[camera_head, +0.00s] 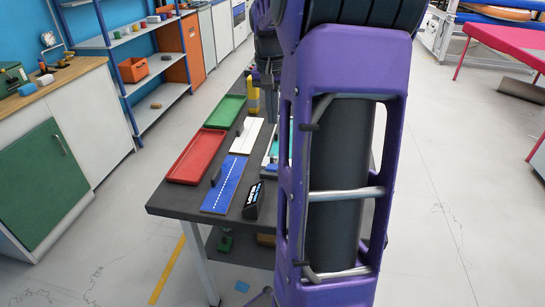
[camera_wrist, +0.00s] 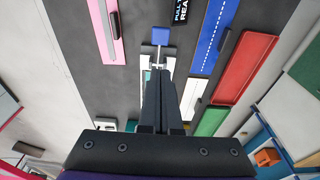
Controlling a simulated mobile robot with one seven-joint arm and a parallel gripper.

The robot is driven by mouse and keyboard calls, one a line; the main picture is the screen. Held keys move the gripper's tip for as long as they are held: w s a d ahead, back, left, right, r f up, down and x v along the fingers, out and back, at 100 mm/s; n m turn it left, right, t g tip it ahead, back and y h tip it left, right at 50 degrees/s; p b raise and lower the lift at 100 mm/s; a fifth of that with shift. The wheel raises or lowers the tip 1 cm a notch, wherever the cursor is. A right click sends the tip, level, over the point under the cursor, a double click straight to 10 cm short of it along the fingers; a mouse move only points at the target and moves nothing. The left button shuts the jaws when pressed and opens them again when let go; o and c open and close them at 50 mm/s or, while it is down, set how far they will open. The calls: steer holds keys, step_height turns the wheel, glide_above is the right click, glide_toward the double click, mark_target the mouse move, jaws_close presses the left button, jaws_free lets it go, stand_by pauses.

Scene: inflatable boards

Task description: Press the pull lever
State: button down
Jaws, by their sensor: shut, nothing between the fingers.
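In the wrist view, my gripper (camera_wrist: 160,76) is shut and empty, its two fingers together and pointing up the picture over the dark table. Just beyond the fingertips is a blue square block (camera_wrist: 160,36) with a pale grey stem below it, possibly the pull lever; I cannot be sure. A black sign with white lettering, partly reading "PULL" (camera_wrist: 181,10), lies beside it. The fingers hide part of the white and teal base under them. In the head view, my arm covers most of this area; the black sign (camera_head: 254,200) shows at the table's near end.
The dark table (camera_head: 180,208) also holds a blue board with a dotted white line (camera_head: 229,186), a white board (camera_head: 246,135), a red tray (camera_head: 196,157) and a green tray (camera_head: 225,111). In the wrist view, a pink board (camera_wrist: 107,30) with a dark handle lies left.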

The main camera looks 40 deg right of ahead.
steer(key=b, duration=0.2)
glide_toward(273, 166)
steer(key=f, duration=0.3)
steer(key=w+d+f, duration=0.1)
steer(key=f, duration=0.1)
steer(key=shift+s+a+f, duration=0.15)
steer(key=shift+f, duration=0.55)
steer(key=shift+f, duration=0.15)
